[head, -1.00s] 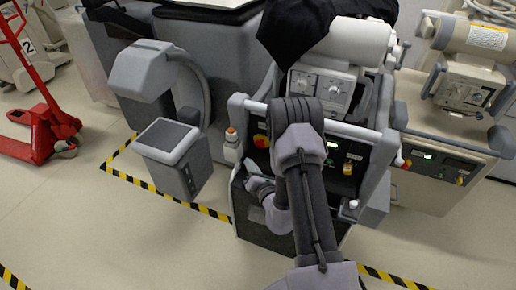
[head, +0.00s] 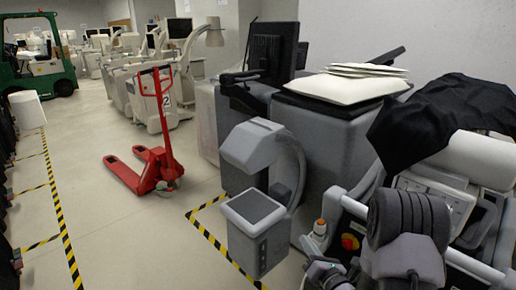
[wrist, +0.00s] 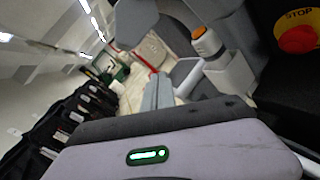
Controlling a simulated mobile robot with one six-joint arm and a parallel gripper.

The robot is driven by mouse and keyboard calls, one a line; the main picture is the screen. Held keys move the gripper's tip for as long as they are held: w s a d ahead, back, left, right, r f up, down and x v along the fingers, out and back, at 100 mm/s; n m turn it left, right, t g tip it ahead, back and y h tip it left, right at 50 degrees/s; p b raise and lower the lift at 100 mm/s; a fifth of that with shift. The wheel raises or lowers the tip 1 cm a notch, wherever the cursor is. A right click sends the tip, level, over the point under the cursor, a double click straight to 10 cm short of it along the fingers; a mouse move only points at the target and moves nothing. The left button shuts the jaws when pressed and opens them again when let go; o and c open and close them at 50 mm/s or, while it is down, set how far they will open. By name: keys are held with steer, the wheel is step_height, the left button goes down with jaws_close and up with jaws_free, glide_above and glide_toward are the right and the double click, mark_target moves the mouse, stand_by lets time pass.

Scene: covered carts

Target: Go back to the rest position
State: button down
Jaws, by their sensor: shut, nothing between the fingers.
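My arm is folded at the lower right of the head view, in front of the covered cart with its grey front panel. My gripper (head: 326,272) shows only in part at the bottom edge, low beside the cart's front; its jaws are shut and hold nothing. The fingertips are hard to make out. In the wrist view a pale grey-purple part of my own arm with a green light fills the bottom.
A grey C-shaped device (head: 257,213) stands left of the cart. A red pallet jack (head: 155,165) and a green forklift (head: 38,65) stand farther left. A black cloth (head: 440,120) covers equipment at right.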

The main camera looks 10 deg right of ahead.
steer(key=s+a+r+n+g+y, duration=0.55)
steer(key=a+r+n, duration=0.25)
steer(key=a, duration=0.2)
steer(key=s+a+r+n+g+y, duration=0.4)
steer(key=s+a+r+n+y, duration=0.15)
steer(key=a+r+n, duration=0.35)
steer(key=s+a+n+g+h, duration=0.3)
steer(key=s+n+g+h, duration=0.2)
steer(key=s+n, duration=0.75)
steer(key=s+d+r+n+t+h, duration=0.1)
steer(key=s+d+n+t+h, duration=0.2)
steer(key=s+d+n+h, duration=0.3)
steer(key=s+d+h, duration=0.2)
steer(key=d, duration=0.3)
steer(key=shift+d+r, duration=0.2)
steer(key=shift+r, duration=0.05)
